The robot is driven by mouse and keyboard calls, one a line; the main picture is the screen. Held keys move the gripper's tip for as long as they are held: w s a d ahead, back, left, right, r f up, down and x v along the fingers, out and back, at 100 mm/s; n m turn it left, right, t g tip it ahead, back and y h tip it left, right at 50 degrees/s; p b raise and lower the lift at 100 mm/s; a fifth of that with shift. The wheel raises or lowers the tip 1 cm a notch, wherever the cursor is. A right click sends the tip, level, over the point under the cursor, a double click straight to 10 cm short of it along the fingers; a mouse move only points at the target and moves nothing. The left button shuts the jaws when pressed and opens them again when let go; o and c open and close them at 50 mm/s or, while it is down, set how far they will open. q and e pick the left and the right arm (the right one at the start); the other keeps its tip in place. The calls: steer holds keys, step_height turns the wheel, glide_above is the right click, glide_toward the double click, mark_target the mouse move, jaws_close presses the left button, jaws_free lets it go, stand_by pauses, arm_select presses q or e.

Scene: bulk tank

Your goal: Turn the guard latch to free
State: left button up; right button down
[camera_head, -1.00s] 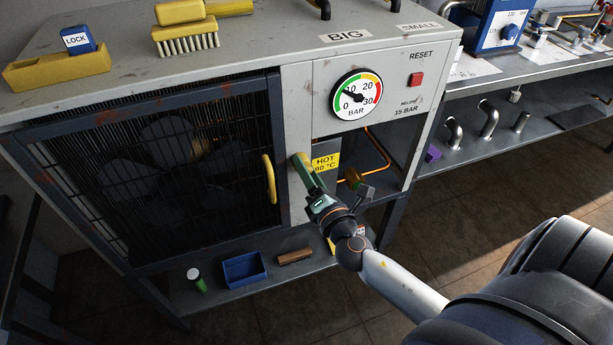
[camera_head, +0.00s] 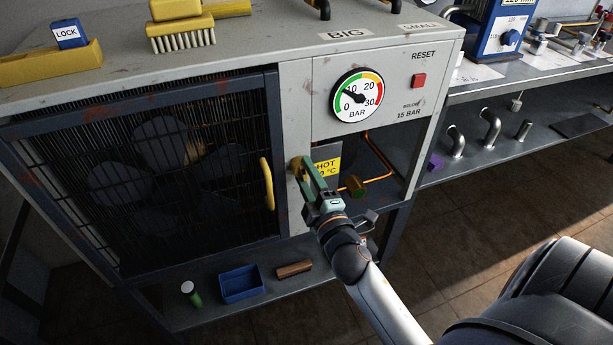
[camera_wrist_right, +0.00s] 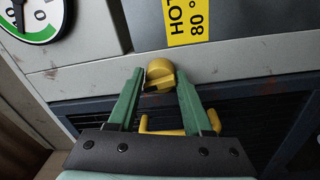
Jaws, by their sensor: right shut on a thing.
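The guard latch is a round yellow knob (camera_head: 296,168) on the grey cabinet front, just right of the barred fan guard (camera_head: 150,170). In the right wrist view the knob (camera_wrist_right: 160,74) shows a dark mark on its lower left. My right gripper (camera_head: 305,166) is at the knob, with its two green fingers on either side. It also shows in the wrist view (camera_wrist_right: 160,78), shut on the knob. The guard's yellow handle (camera_head: 267,184) stands left of the knob; it shows partly behind the fingers in the wrist view (camera_wrist_right: 165,132). My left gripper is out of view.
A yellow HOT label (camera_head: 328,167) and an open bay with an orange pipe (camera_head: 382,152) lie right of the knob. A pressure gauge (camera_head: 357,95) is above. A blue bin (camera_head: 241,284) and a brown block (camera_head: 293,269) sit on the lower shelf.

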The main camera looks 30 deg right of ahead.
steer(key=shift+f+m, duration=0.3)
steer(key=shift+m, duration=0.7)
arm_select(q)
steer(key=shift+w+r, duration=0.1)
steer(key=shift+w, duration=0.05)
arm_select(e)
steer(key=c, duration=0.7)
jaws_free()
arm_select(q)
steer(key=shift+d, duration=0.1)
arm_select(e)
steer(key=o, duration=0.3)
steer(key=shift+r, duration=0.15)
steer(key=shift+o, duration=0.2)
steer(key=shift+s, duration=0.1)
